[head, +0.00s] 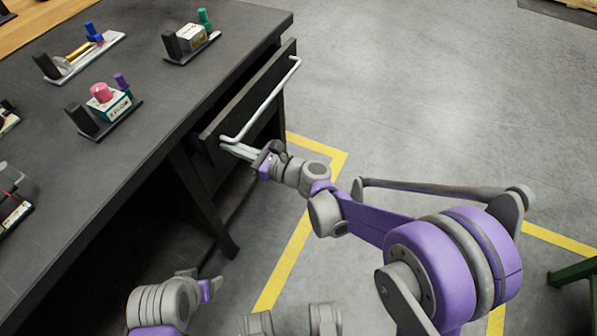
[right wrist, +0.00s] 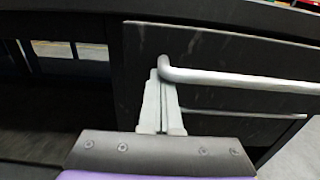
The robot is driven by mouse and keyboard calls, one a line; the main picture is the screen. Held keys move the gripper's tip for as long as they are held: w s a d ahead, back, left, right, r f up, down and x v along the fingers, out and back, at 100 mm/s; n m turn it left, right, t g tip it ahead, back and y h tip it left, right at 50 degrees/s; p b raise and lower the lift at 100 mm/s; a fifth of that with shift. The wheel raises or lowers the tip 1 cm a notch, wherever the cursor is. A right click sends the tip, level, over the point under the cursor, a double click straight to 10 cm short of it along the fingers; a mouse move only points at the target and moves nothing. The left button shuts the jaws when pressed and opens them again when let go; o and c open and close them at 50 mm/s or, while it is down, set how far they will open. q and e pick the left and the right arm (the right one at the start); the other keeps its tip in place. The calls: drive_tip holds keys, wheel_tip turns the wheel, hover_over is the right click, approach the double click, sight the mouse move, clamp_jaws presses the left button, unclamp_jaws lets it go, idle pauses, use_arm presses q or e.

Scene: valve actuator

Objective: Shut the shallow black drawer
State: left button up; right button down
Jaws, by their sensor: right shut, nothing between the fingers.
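The shallow black drawer (head: 262,92) is under the edge of the dark workbench and stands out a little from it. Its long silver bar handle (head: 268,95) runs along the front. In the right wrist view the drawer front (right wrist: 230,48) and handle (right wrist: 240,78) fill the upper right. My right gripper (head: 231,149) is shut and empty at the near end of the handle. In the right wrist view its fingers (right wrist: 161,82) lie against or just before the front, beside the handle's left end; contact is unclear.
The workbench top (head: 150,50) carries several small fixtures, including one with a pink knob (head: 101,92) and one with a green cylinder (head: 204,18). A bench leg (head: 210,215) stands below the drawer. Open grey floor with yellow lines (head: 285,255) lies to the right.

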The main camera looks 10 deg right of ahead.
drive_tip(key=x, duration=0.8)
drive_tip(key=shift+w+a, duration=0.35)
drive_tip(key=shift+a, duration=0.05)
use_arm(q)
drive_tip(key=shift+s+d, duration=0.1)
use_arm(e)
drive_tip(key=shift+r, duration=0.1)
use_arm(q)
drive_tip(key=shift+r, duration=0.1)
use_arm(e)
drive_tip(key=shift+w+a, duration=0.1)
drive_tip(key=shift+s+d, duration=0.25)
drive_tip(key=shift+d, duration=0.1)
use_arm(q)
drive_tip(key=shift+s+d+r+p, duration=0.6)
drive_tip(key=shift+s+d, duration=0.3)
use_arm(e)
drive_tip(key=v, duration=1.3)
drive_tip(key=shift+s+d, duration=0.2)
drive_tip(key=shift+s, duration=0.05)
